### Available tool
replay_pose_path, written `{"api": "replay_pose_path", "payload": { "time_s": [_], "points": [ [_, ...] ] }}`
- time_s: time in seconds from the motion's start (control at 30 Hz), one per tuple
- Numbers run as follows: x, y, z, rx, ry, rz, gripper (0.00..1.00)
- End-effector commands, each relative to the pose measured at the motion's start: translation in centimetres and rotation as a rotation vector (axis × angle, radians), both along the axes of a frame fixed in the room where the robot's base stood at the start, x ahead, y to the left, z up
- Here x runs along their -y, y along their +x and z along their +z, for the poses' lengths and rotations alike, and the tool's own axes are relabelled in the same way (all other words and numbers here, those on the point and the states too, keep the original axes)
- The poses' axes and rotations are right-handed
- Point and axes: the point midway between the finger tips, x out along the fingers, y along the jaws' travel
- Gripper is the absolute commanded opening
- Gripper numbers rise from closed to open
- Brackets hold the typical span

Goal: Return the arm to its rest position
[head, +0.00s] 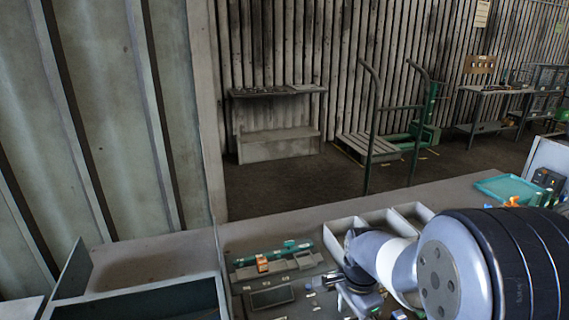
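My arm reaches in from the lower right, with a large dark-banded joint and a white link. The arm bends down at a grey-blue wrist. My gripper (355,301) is partly visible below the wrist near the bottom edge, low over the workbench (430,196). Its fingertips are small and partly hidden, so I cannot tell whether it is open or shut or holds anything.
A dark panel with a green tool (275,253) and an orange item (262,264) lies left of my gripper. A pale divided tray (345,229) sits behind the wrist. A dark open bin (75,269) stands at left. A green tray (507,187) lies at right.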

Motion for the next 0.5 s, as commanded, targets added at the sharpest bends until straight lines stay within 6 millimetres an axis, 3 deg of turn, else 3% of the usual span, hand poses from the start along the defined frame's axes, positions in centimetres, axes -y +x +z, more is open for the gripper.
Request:
{"api": "replay_pose_path", "payload": {
  "time_s": [0.5],
  "points": [
    [0.0, -0.02, 0.03, -0.001, 0.0, 0.43, 0.55]
  ]
}}
